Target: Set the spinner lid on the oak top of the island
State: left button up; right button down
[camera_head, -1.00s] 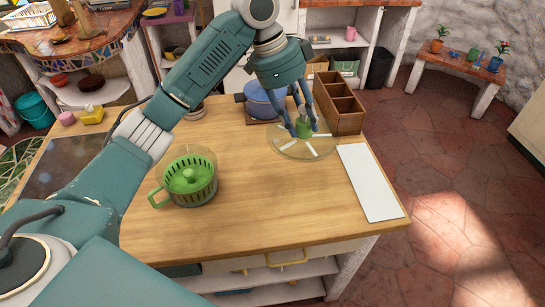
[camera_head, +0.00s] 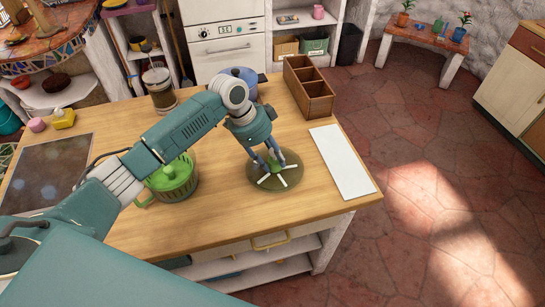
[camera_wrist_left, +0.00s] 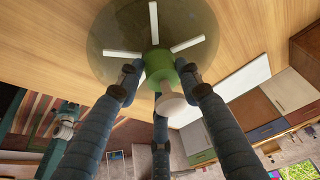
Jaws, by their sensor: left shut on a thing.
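The spinner lid (camera_head: 278,186) is a clear round disc with white bars and a green knob. My left gripper (camera_head: 271,164) is shut on its knob from above. The lid is level, at or just above the oak top of the island (camera_head: 225,222); I cannot tell if it touches. In the left wrist view the fingers close around the green knob (camera_wrist_left: 158,65), with the disc (camera_wrist_left: 112,28) beyond against the wood. The green spinner bowl (camera_head: 173,180) stands left of the lid, partly behind my left arm. My right gripper is not in view.
A white board (camera_head: 341,162) lies right of the lid. A wooden compartment box (camera_head: 309,90), a blue pot (camera_head: 243,76) and a jar (camera_head: 159,90) stand at the back. A dark cooktop (camera_head: 45,172) is at the left. Bare oak lies in front of the lid.

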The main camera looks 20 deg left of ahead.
pick_arm(q)
jog(key=shift+f, duration=0.25)
jog(key=shift+f, duration=0.1)
jog(key=o, duration=1.4)
jog(key=shift+r, duration=0.25)
jog(key=shift+b+v, duration=1.4)
jog(key=shift+v, duration=4.5)
